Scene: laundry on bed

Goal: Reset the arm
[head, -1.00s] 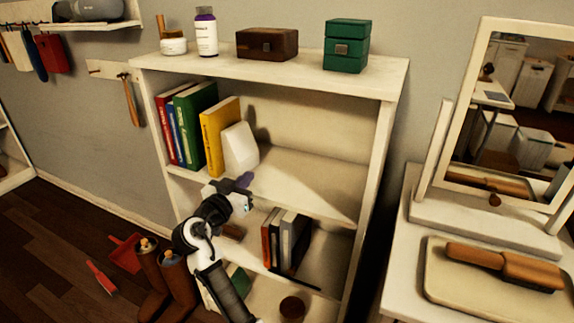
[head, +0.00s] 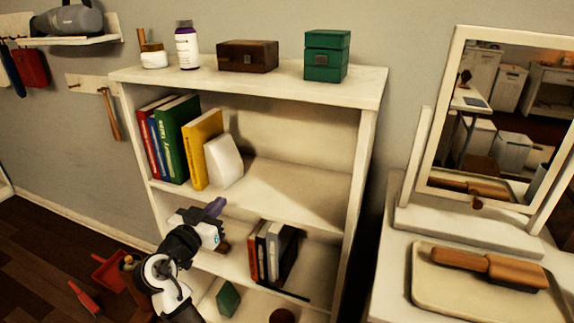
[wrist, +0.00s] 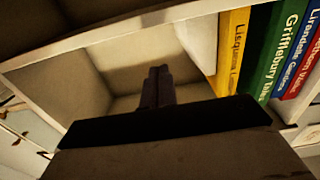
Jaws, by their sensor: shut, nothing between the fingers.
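My gripper (head: 216,207) is in front of the white bookshelf (head: 250,83), at about the height of its middle board in the head view. Its fingers are shut together and hold nothing. In the wrist view the closed fingers (wrist: 158,88) point into a shelf compartment, with the yellow book (wrist: 232,50) to their right. My arm comes up from the lower left of the head view.
Books, including a green one (head: 171,140), lean against a white block (head: 223,160). A brown box (head: 247,56) and a green box (head: 326,56) sit on top. A dresser tray (head: 430,290) holds a brush (head: 488,268).

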